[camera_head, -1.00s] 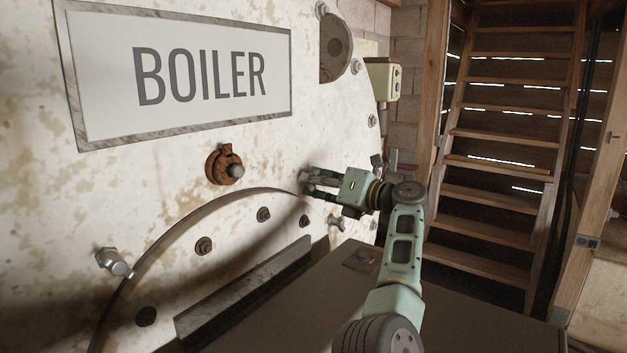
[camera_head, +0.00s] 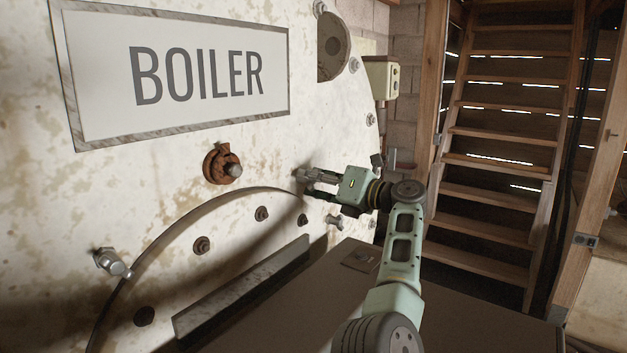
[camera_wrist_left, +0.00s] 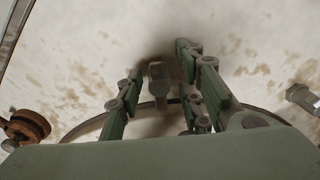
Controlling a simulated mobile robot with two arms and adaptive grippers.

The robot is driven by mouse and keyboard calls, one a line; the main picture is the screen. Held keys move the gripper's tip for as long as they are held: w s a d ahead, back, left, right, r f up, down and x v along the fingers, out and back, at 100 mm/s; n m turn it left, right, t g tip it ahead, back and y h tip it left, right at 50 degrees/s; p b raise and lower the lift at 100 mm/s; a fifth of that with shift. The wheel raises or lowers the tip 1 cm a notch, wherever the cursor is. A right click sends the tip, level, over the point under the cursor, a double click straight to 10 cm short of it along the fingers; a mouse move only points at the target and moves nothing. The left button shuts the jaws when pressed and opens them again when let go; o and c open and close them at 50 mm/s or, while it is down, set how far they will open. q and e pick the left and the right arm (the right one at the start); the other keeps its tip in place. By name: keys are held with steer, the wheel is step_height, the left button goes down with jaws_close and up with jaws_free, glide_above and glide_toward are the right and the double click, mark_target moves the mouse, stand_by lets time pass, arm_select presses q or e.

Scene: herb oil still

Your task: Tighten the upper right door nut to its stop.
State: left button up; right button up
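The upper right door nut (camera_wrist_left: 157,80) is a grey metal nut on the boiler face just outside the arched door edge. It shows in the left wrist view between the two fingers, with a visible gap on each side. My left gripper (camera_head: 318,184) is open around or just in front of it, pointing at the boiler face; its fingers (camera_wrist_left: 165,82) stand apart in the left wrist view. In the head view the fingers partly hide the nut. I cannot tell how far it is screwed in. My right gripper is not in view.
A second door nut (camera_head: 335,221) is right of and below the gripper; another (camera_head: 113,263) is at lower left. A rusty fitting (camera_head: 222,165) sits above the door (camera_head: 240,240). A grey ledge (camera_head: 245,287) juts out low down. Wooden stairs (camera_head: 505,160) stand at right.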

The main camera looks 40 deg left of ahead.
arm_select(q)
steer(key=w+d, duration=0.1)
steer(key=d, duration=1.1)
steer(key=shift+w, duration=0.15)
